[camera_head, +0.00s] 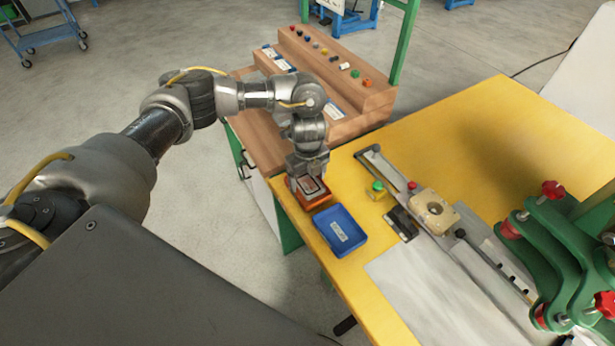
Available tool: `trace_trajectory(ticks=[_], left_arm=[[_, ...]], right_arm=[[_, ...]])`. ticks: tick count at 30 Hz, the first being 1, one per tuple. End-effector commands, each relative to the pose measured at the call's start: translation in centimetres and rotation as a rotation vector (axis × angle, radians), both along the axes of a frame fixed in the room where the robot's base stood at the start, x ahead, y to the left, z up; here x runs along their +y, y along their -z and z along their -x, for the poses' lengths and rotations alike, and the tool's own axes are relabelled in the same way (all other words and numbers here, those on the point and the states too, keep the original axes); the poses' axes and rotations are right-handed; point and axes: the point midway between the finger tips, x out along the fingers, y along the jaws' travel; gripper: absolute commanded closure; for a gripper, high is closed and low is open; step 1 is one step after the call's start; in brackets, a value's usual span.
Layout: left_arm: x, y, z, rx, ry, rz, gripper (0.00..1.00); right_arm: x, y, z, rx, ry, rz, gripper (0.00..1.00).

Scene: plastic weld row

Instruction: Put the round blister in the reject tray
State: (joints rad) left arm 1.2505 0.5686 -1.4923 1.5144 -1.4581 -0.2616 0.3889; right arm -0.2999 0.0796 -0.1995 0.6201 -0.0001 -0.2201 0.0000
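My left gripper (308,170) points down at the orange-red tray (312,201) near the table's left edge. Its fingers are small and partly hidden, so I cannot tell whether they are open or shut. A dark piece with a pale rim (311,187) shows just below the fingers, in or over that tray; I cannot tell whether it is held. A blue tray (354,246) with a white label stands beside it, nearer to me. I cannot single out the round blister for certain. My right gripper is not in view.
A beige block with a round hollow (432,211) sits on a metal rail on the yellow table (480,130). Green and red buttons are beside it. A green clamp frame with red knobs (560,250) stands right. A wooden rack (330,75) is behind.

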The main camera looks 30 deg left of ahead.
Motion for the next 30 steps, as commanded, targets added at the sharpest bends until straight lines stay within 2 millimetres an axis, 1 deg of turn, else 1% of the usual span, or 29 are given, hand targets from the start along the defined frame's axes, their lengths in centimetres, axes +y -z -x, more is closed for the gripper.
trace_trajectory(ticks=[7, 11, 14, 21, 24, 27, 30], left_arm=[[0.0, -0.1, 0.0, 0.0, 0.0, 0.0, 0.23], [0.0, -1.0, -0.1, -0.004, 0.002, 0.0, 0.23], [0.0, -2.6, -0.2, -0.006, 0.003, -0.001, 0.23], [0.0, -7.7, -0.1, -0.005, 0.002, -0.001, 0.23], [0.0, -9.5, -0.1, -0.005, 0.002, -0.001, 0.23], [0.0, -10.9, -0.1, -0.004, 0.002, -0.001, 0.23], [0.0, -11.8, -0.1, -0.003, 0.0, -0.001, 0.23]], right_arm=[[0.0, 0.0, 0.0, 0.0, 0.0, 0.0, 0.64], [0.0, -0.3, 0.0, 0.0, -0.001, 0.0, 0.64], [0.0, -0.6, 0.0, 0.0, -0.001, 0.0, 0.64], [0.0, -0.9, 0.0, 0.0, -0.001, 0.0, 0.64], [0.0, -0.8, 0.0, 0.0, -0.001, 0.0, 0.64], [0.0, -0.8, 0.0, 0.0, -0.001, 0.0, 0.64], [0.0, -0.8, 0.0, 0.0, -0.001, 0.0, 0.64]])
